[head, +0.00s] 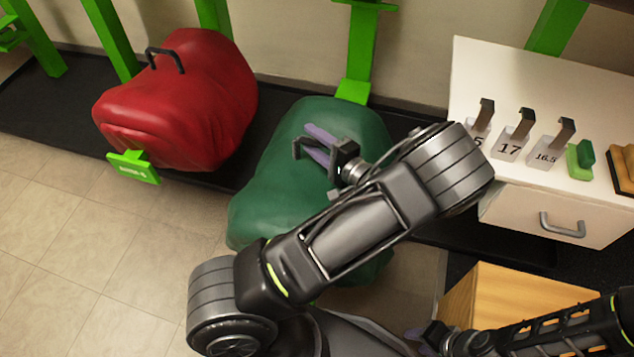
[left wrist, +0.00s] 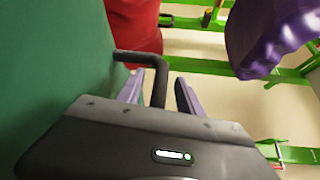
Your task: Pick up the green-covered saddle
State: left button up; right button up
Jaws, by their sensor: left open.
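The green-covered saddle (head: 280,190) sits low in the middle of the head view, partly hidden behind my left arm. It fills the left side of the left wrist view (left wrist: 45,70). My left gripper (head: 308,142) is over the upper part of the green cover, with its purple fingers apart. In the left wrist view, a black handle (left wrist: 160,68) bends out from the green cover and runs down between the two open fingers (left wrist: 158,88). I cannot tell whether they touch it. My right gripper (head: 425,337) is low in the head view, mostly hidden, and its opening is unclear.
A red-covered saddle (head: 185,100) with a black handle and green tag stands to the left. Green posts (head: 362,50) rise behind. A white cabinet (head: 530,75) with numbered gauges is at right, above a wooden box (head: 500,300). A purple item (left wrist: 270,40) shows in the wrist view.

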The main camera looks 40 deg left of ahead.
dwell(0.4)
pick_arm(q)
grip_shut()
dwell(1.1)
jog(key=shift+r, duration=0.1)
